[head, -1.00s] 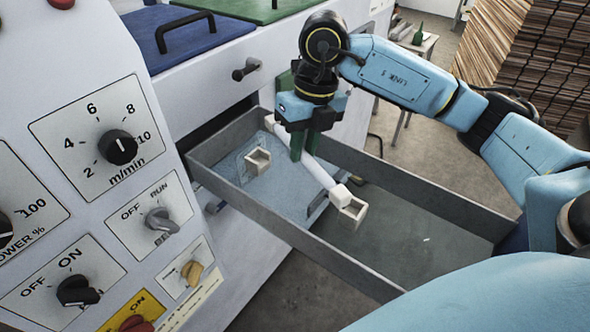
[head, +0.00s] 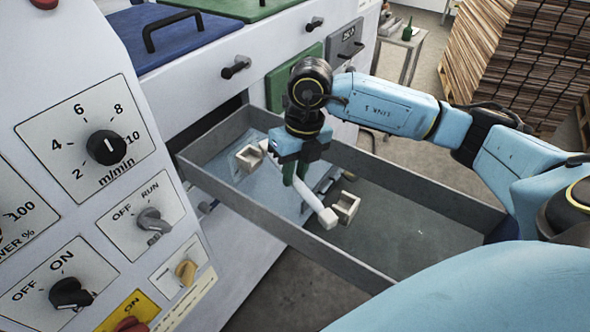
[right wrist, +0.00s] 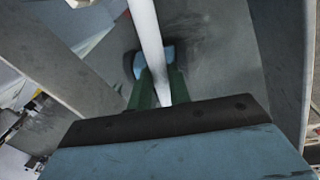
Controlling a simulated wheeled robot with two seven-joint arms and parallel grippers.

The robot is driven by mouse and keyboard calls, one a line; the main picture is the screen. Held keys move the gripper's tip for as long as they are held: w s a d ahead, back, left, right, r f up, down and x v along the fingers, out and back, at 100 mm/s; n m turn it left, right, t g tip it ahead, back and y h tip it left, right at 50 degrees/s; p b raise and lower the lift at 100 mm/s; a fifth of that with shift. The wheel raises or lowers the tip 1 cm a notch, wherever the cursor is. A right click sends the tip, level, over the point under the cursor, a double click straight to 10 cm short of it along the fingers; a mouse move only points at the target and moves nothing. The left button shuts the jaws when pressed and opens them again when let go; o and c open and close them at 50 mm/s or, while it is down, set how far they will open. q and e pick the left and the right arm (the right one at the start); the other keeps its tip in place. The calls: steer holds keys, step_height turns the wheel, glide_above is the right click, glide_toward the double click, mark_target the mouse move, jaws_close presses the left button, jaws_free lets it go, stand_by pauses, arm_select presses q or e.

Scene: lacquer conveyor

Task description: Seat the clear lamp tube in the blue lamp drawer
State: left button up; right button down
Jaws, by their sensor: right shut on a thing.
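My right gripper (head: 295,180) is shut on the white-looking lamp tube (head: 327,190), low over the open grey-walled drawer (head: 262,222). The tube slants, its pale end cap (head: 328,218) at the lower right. Two cream sockets stand in the drawer: a far one (head: 248,158) and a near one (head: 347,206). In the picture the near cap lies just left of the near socket, apart from it; the far end appears close to the far socket, contact unclear. The right wrist view shows the tube (right wrist: 150,45) between the green fingers (right wrist: 158,88). My left gripper is out of view.
The drawer walls surround the gripper, with the right wall (head: 420,185) close behind the arm. A control panel (head: 85,150) with knobs stands at left. Blue (head: 165,45) and green (head: 235,12) lids lie above. The drawer's right part is clear.

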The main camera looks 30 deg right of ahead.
steer(key=shift+f+b, duration=0.3)
steer(key=shift+f, duration=0.1)
steer(key=c, duration=1.3)
jaws_free()
steer(key=shift+r, duration=0.15)
steer(key=shift+r+p, duration=0.3)
steer(key=shift+p, duration=0.15)
step_height(320, 180, up, 12)
steer(key=d, duration=0.2)
steer(key=shift+r, duration=0.15)
